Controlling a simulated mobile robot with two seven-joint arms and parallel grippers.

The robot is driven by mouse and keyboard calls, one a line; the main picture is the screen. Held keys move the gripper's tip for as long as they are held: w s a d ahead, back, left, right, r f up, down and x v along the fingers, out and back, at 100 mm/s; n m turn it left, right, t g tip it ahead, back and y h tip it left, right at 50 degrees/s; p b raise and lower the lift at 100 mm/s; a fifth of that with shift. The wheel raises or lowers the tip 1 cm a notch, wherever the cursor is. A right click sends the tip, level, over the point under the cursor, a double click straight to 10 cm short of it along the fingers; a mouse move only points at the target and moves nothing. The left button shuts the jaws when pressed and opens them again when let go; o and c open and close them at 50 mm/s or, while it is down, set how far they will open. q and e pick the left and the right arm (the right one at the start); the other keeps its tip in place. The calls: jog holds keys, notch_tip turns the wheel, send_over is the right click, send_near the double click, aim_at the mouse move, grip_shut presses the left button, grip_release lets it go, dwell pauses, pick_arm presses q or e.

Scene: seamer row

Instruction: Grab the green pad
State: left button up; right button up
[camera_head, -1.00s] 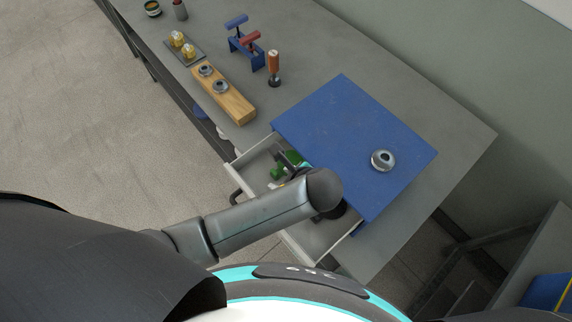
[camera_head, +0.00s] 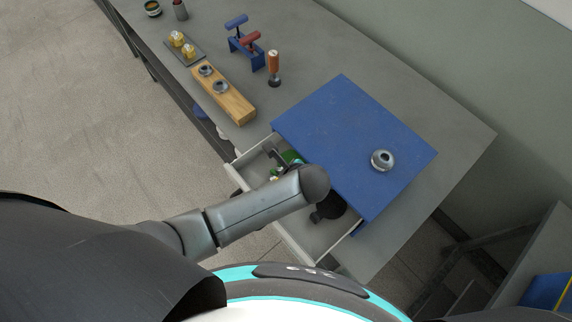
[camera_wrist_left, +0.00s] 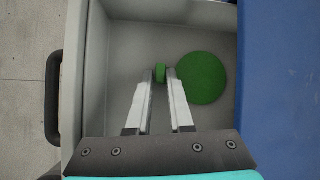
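A flat round green pad (camera_wrist_left: 201,78) lies on the floor of the open drawer, right of my left gripper's fingertips in the left wrist view. In the head view a part of the green (camera_head: 291,157) shows beside my wrist. A small green piece (camera_wrist_left: 160,73) shows between the fingertips; whether it belongs to the pad I cannot tell. My left gripper (camera_wrist_left: 160,76) is inside the drawer with its fingers a narrow gap apart, not visibly closed on anything. My arm hides part of the drawer in the head view. My right gripper is not in view.
The grey drawer (camera_head: 240,167) has raised walls and sits under a blue cabinet top (camera_head: 350,140) bearing a metal ring (camera_head: 382,160).

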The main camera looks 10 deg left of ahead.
pick_arm(q)
grip_shut()
dwell(1.2)
